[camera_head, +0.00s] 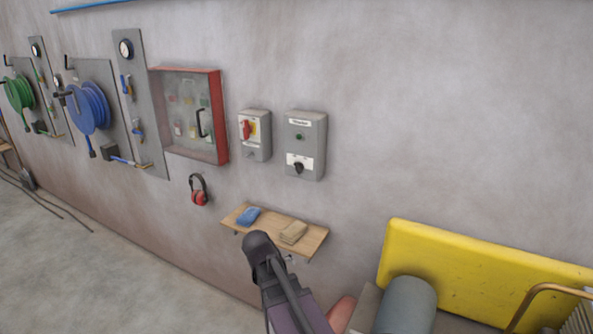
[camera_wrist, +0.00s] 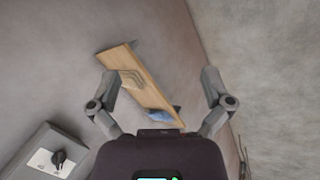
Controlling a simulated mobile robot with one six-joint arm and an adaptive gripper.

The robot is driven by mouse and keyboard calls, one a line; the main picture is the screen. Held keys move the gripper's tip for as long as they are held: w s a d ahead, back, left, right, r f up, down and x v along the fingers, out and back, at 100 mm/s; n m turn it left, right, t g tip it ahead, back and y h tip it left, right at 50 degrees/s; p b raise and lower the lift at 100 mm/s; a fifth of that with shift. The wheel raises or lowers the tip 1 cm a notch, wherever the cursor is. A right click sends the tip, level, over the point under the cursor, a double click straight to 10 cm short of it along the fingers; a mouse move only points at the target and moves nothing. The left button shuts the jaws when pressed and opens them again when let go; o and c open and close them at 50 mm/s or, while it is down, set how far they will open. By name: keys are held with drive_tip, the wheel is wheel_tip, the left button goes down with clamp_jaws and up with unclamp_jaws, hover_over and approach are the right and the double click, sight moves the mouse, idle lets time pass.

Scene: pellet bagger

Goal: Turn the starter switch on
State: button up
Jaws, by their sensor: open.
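The starter switch is a black rotary knob (camera_head: 298,168) on a white plate, low on a grey wall box labelled "Starter" (camera_head: 306,138). In the head view my arm rises from the bottom, below the switch boxes; the fingertips cannot be made out there.
Below is a wooden shelf (camera_head: 262,232) with a blue cloth (camera_head: 249,215) and a tan cloth (camera_head: 293,232). A yellow panel (camera_head: 470,262) stands at lower right. Wall right of the starter is bare.

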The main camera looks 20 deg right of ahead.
drive_tip(key=w+d+r+n+t+h, duration=0.2)
drive_tip(key=w+d+r+h, duration=0.15)
drive_tip(key=w, duration=0.35)
drive_tip(key=w+d+r+n+t+h, duration=0.2)
drive_tip(key=w+d+r+n+h, duration=0.15)
drive_tip(key=w, duration=0.25)
drive_tip(key=n+t+h, duration=0.2)
drive_tip(key=n+t, duration=0.3)
drive_tip(key=n, duration=0.1)
approach(297, 169)
drive_tip(key=v, duration=0.3)
drive_tip(key=shift+a+r+b, duration=0.1)
drive_tip(key=shift+a+b, duration=0.1)
drive_tip(key=shift+b, duration=0.1)
drive_tip(key=shift+w+d, duration=0.1)
drive_tip(key=x, duration=1.3)
drive_tip(key=shift+w+d, duration=0.1)
drive_tip(key=shift+d, duration=0.15)
drive_tip(key=c, duration=1.1)
